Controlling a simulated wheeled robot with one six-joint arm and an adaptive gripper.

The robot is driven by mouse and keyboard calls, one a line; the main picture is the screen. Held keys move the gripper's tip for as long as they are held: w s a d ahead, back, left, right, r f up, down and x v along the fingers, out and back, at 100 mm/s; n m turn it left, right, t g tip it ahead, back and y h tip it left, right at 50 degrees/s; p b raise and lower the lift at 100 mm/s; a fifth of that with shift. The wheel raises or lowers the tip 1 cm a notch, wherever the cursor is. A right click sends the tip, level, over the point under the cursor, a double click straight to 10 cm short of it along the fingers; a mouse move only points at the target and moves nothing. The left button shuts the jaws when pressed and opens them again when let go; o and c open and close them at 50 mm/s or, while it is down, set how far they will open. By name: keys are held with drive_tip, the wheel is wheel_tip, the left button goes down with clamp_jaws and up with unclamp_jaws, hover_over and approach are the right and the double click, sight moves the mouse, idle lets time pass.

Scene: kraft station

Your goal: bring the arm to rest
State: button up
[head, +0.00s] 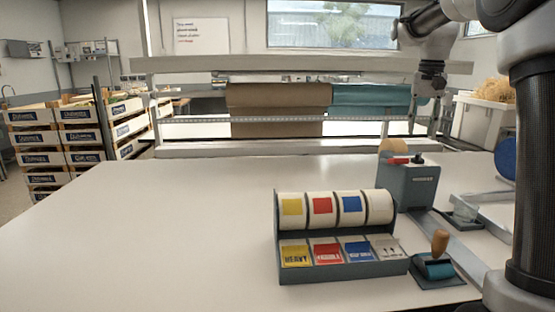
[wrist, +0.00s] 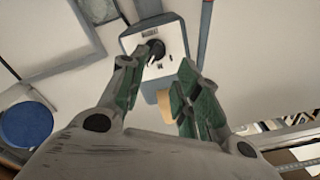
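My gripper (wrist: 162,88) shows in the wrist view with its two green-padded fingers spread apart and nothing between them. In the head view my gripper (head: 430,90) hangs at the upper right, in front of the teal paper roll and above the table. The wrist view looks down past the fingers at the grey tape dispenser (wrist: 160,40), which is below the gripper and apart from it. The same dispenser (head: 408,185) stands upright on the table in the head view.
A label roll stand (head: 340,268) sits on the white table (head: 150,230). Paper rolls, brown (head: 278,97) and teal (head: 365,98), hang on a rack behind. Stacked crates (head: 75,135) stand at left. The table's left is clear.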

drive_tip(key=s+a+f+n+t, duration=0.1)
drive_tip(key=s+a+f+n, duration=0.1)
drive_tip(key=s, duration=0.8)
drive_tip(key=s+a+f+n+t, duration=0.1)
drive_tip(key=s+f, duration=0.3)
drive_tip(key=s, duration=0.6)
drive_tip(key=s+a+f+n+t, duration=0.2)
drive_tip(key=s+a+f+n, duration=0.1)
drive_tip(key=s, duration=0.8)
drive_tip(key=shift+f, duration=0.2)
